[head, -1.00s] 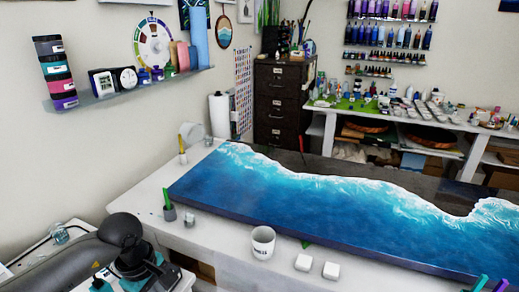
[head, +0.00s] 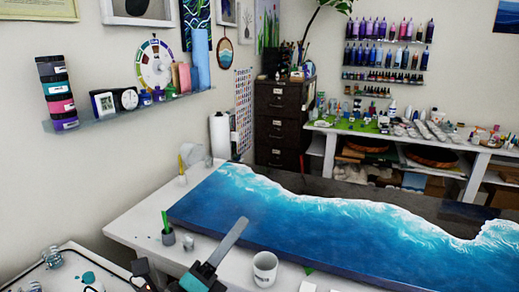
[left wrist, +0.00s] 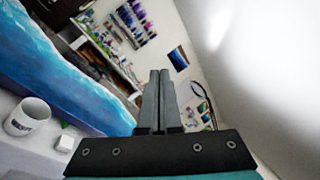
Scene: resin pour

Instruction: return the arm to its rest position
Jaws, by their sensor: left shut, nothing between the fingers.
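My left gripper (head: 242,222) rises from the bottom of the head view, in front of the white table and left of the white cup. Its long grey fingers are together and hold nothing. In the left wrist view the fingers (left wrist: 159,72) are closed side by side and point away into the room, with clear space around their tips. Most of my left arm is below the head view's bottom edge. My right gripper is not in view.
A blue wave-painted board (head: 300,220) lies on the white table (head: 135,222). A white cup (head: 265,268) stands near the front edge, also seen in the left wrist view (left wrist: 27,116). A grey holder (head: 168,237) with a green stick is nearby. A wall shelf (head: 105,107) is at left.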

